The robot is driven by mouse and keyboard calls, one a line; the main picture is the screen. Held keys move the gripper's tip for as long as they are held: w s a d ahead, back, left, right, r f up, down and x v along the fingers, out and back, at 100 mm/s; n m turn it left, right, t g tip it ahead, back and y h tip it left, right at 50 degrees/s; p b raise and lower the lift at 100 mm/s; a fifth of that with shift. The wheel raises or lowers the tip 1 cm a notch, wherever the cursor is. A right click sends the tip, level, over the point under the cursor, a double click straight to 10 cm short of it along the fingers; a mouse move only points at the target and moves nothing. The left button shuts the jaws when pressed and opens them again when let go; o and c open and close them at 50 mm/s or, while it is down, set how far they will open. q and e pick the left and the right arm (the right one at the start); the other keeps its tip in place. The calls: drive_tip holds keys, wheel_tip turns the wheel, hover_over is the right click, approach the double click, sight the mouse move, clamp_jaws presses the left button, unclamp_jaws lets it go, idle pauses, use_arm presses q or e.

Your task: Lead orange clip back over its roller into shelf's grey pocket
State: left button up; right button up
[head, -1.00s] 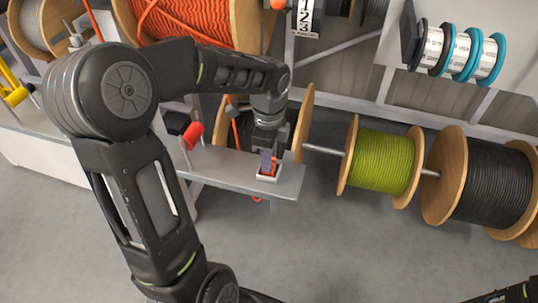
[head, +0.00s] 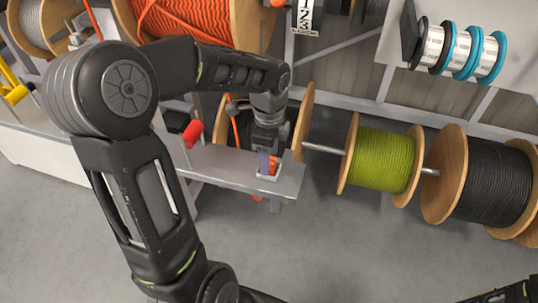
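The orange clip (head: 273,165) shows at the mouth of a small pale grey pocket (head: 268,178) near the right end of the grey shelf (head: 222,163). My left gripper (head: 267,158) points down right over this pocket, with a bluish-purple patch beside the orange. The fingers are too small and covered to tell whether they grip the clip. A red roller-like cylinder (head: 193,133) stands on the shelf to the left. An orange cable (head: 236,128) runs down behind the shelf, partly hidden by my arm.
A large orange reel (head: 190,20) is at the top. A green reel (head: 382,160) and a black reel (head: 490,185) sit on a rod to the right. Small white and blue spools (head: 460,52) hang at upper right. The floor in front is clear.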

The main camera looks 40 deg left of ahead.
use_arm(q)
wheel_tip(320, 180, up, 8)
drive_tip(key=shift+f, duration=0.1)
idle(0.4)
drive_tip(key=shift+d+f, duration=0.1)
idle(0.7)
